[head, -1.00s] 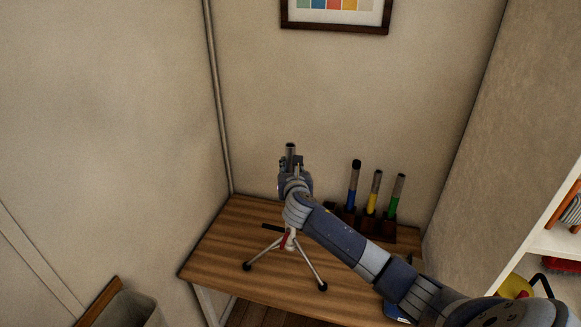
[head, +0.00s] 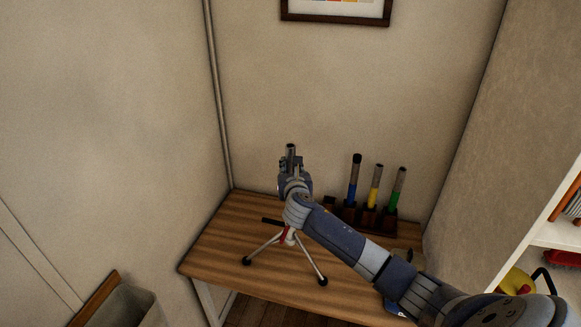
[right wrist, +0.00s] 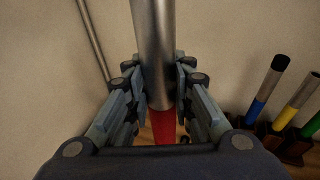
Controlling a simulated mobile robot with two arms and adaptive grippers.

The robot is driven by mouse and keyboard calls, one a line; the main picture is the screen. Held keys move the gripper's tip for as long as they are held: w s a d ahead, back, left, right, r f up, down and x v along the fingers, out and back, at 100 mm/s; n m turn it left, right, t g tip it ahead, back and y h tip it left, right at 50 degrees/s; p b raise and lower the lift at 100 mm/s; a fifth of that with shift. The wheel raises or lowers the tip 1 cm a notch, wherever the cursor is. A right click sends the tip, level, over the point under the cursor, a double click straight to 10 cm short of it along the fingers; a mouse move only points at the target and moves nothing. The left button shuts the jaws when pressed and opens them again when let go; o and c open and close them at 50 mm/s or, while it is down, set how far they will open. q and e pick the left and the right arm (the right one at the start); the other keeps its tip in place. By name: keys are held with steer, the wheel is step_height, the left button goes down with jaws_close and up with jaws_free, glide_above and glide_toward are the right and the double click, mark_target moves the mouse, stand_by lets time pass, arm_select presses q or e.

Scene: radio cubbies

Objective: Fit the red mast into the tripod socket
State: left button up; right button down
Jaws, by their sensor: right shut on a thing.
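The red mast (right wrist: 163,125) stands upright in my right gripper (right wrist: 160,85), whose fingers are shut on it from both sides. Its silver upper part (right wrist: 154,45) rises between the fingers, and its red band shows below them. In the head view the mast's grey top (head: 291,149) sticks up above my right gripper (head: 292,165). The tripod (head: 310,262) stands on the table directly below the gripper, legs spread. Its socket is hidden behind my wrist and arm, so I cannot tell whether the mast's lower end is in it. My left gripper is not in view.
A dark rack (head: 376,219) at the table's back right holds blue (head: 353,190), yellow (head: 374,195) and green (head: 394,198) masts. The wooden table (head: 222,240) is clear left of the tripod. A bin (head: 125,308) stands at lower left, white shelves (head: 555,241) at right.

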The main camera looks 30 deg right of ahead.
steer(key=shift+f, duration=0.25)
steer(key=shift+f+b, duration=0.35)
steer(key=shift+f, duration=0.35)
steer(key=c, duration=1.3)
jaws_free()
steer(key=shift+r, duration=0.1)
steer(key=v, duration=1.2)
